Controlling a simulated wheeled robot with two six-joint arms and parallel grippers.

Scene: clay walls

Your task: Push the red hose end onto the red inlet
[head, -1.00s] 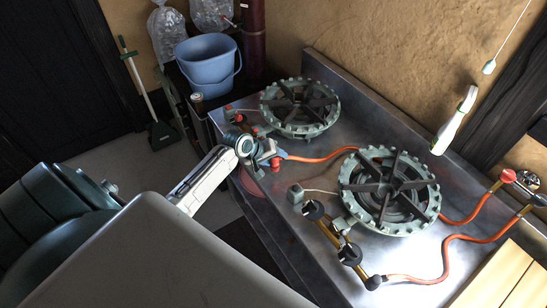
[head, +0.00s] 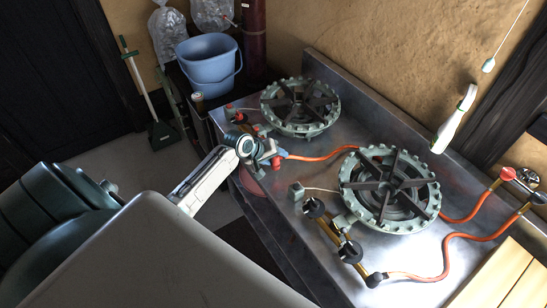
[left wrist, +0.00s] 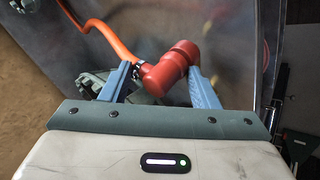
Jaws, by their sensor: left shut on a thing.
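My left gripper (head: 268,156) is at the left front edge of the steel counter, beside the far burner's red-knobbed valve pipe. In the left wrist view its blue fingers (left wrist: 163,85) are closed on the red hose end (left wrist: 165,72), a bent red fitting. The orange hose (head: 325,157) runs from it along the counter; it also shows in the left wrist view (left wrist: 102,33). The red inlet cannot be made out; my gripper and arm cover that part of the pipe, so I cannot tell whether the hose end touches it. My right gripper is not in view.
The far burner (head: 300,105) and the near burner (head: 390,190) stand on the counter (head: 310,262). A second hose (head: 447,262) joins the near burner's black fitting (head: 375,280). A blue bucket (head: 207,62) stands behind, and wooden boards (head: 497,280) lie at lower right.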

